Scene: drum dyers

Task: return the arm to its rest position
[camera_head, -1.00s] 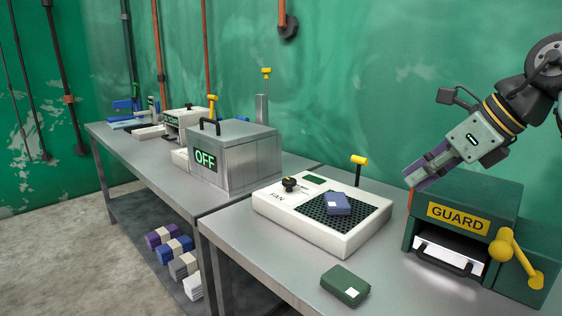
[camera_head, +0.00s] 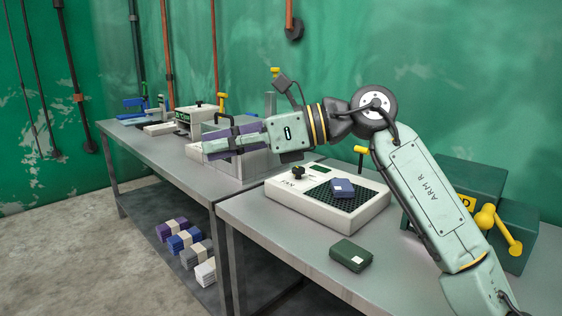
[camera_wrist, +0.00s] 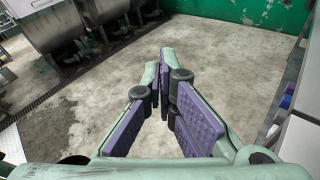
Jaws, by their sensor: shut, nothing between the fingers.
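My gripper (camera_head: 206,144) is in the head view, stretched out to the left in front of the grey metal box on the far bench. Its purple-padded fingers point left and hold nothing. In the wrist view my gripper (camera_wrist: 165,58) has its fingertips together, with bare concrete floor beyond them. My arm rises from the lower right, bends at a dark round joint and covers part of the green GUARD box (camera_head: 470,172).
The white fan unit (camera_head: 300,215) carries a blue block (camera_head: 342,188). A green block (camera_head: 351,254) lies on the near bench (camera_head: 262,236). Coloured bundles (camera_head: 180,242) lie on the lower shelf. The wrist view shows metal tanks (camera_wrist: 50,38) and open floor (camera_wrist: 235,70).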

